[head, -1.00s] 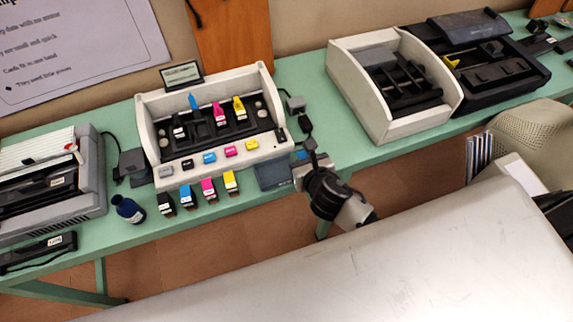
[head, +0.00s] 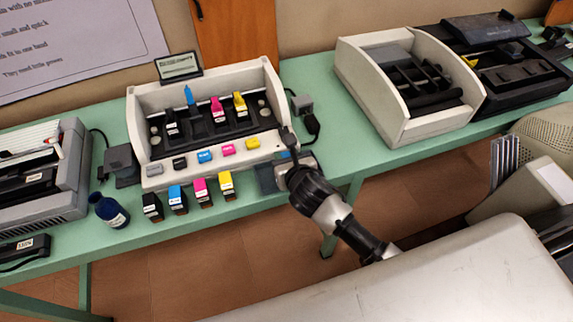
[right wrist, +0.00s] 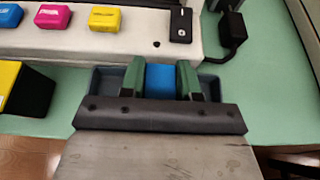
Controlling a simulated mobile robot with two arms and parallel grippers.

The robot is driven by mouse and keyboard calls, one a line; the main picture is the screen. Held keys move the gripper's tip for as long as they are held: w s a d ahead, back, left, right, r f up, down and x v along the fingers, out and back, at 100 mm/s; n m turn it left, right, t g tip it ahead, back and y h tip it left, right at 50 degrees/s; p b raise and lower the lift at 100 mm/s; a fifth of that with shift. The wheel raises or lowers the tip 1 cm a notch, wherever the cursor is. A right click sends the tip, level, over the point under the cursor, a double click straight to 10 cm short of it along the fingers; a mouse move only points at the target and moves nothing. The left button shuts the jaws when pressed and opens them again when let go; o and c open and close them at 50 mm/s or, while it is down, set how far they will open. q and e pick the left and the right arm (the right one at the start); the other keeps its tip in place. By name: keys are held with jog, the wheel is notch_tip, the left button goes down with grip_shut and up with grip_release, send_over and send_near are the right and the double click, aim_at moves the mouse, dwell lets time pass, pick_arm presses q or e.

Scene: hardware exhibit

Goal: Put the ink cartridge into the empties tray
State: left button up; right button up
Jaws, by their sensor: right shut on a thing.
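My right gripper (right wrist: 161,82) is shut on a blue ink cartridge (right wrist: 160,81), which sits between its two green fingers. The dark blue-grey empties tray (right wrist: 106,80) shows to both sides of the fingers, so the cartridge is over or in it; its height cannot be told. In the head view the tray (head: 266,180) lies on the green table at the printer's right front corner, partly covered by my right gripper (head: 291,155). The held cartridge is hidden there. My left gripper is not in view.
The open white printer (head: 137,120) stands behind, with a raised blue part (head: 189,96) inside. Black, blue, magenta and yellow cartridges (head: 226,184) stand in front of it. A dark blue bottle (head: 108,211) is at left. The table right of the tray is mostly clear.

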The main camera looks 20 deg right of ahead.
jog(key=shift+f, duration=0.15)
jog(key=shift+f, duration=0.15)
jog(key=o, duration=0.9)
jog(key=shift+s+r, duration=0.2)
jog(key=shift+s, duration=0.05)
jog(key=v, duration=1.1)
jog(key=shift+s+r, duration=0.1)
jog(key=shift+s, duration=0.15)
